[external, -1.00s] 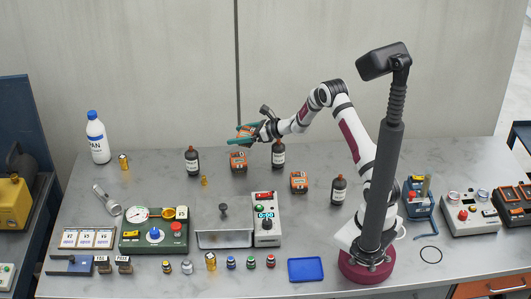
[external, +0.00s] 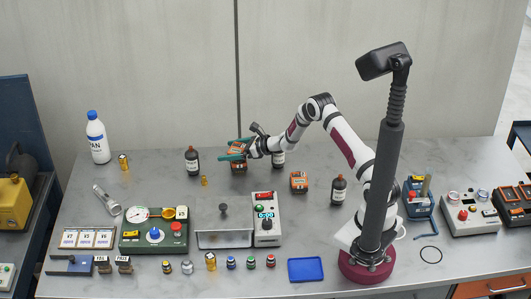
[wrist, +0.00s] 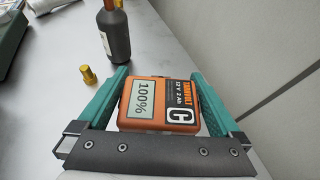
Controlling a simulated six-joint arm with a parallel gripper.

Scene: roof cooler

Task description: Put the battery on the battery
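My gripper (external: 234,152) is shut on an orange battery (wrist: 160,102), its teal fingers on both sides. In the wrist view this battery has a display reading 100% and a large C on its label. In the external view, another orange and dark battery (external: 238,169) stands on the bench directly below the gripper. The held battery is right above it; I cannot tell whether the two touch. The lower battery is hidden in the wrist view. A third similar battery (external: 299,182) stands on the bench to the right.
A small brass piece (external: 204,181) stands near the stack. A control box (external: 267,218) and metal tray (external: 225,238) are in front.

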